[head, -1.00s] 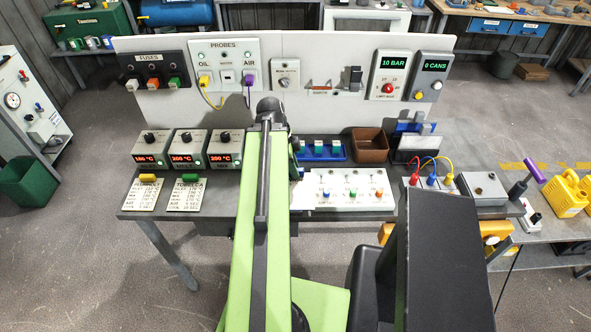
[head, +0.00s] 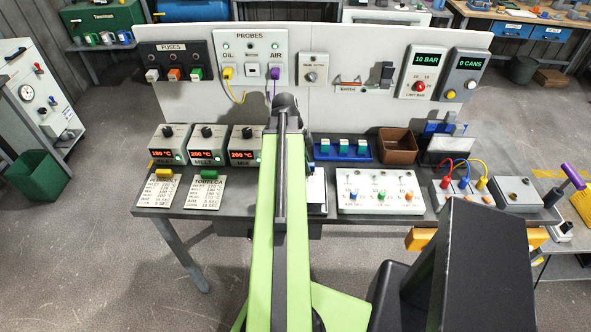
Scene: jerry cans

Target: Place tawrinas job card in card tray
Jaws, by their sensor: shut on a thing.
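Two job cards lie at the bench's left front: one with a yellow clip (head: 157,191) and one with a green clip (head: 208,193). I cannot tell whether either is Tawrina's. A pale, card-like sheet (head: 317,190) with some blue at its top shows just right of my arm, partly hidden by it; I cannot read it. My green arm reaches over the bench centre, and my gripper is hidden behind it. A dark holder (head: 440,163) with blue and white pieces stands at the bench's back right; I cannot tell whether it is the card tray.
A white switch panel (head: 381,196) lies right of my arm. Three heater boxes (head: 207,144) stand behind the cards. Coloured cables arch at the right.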

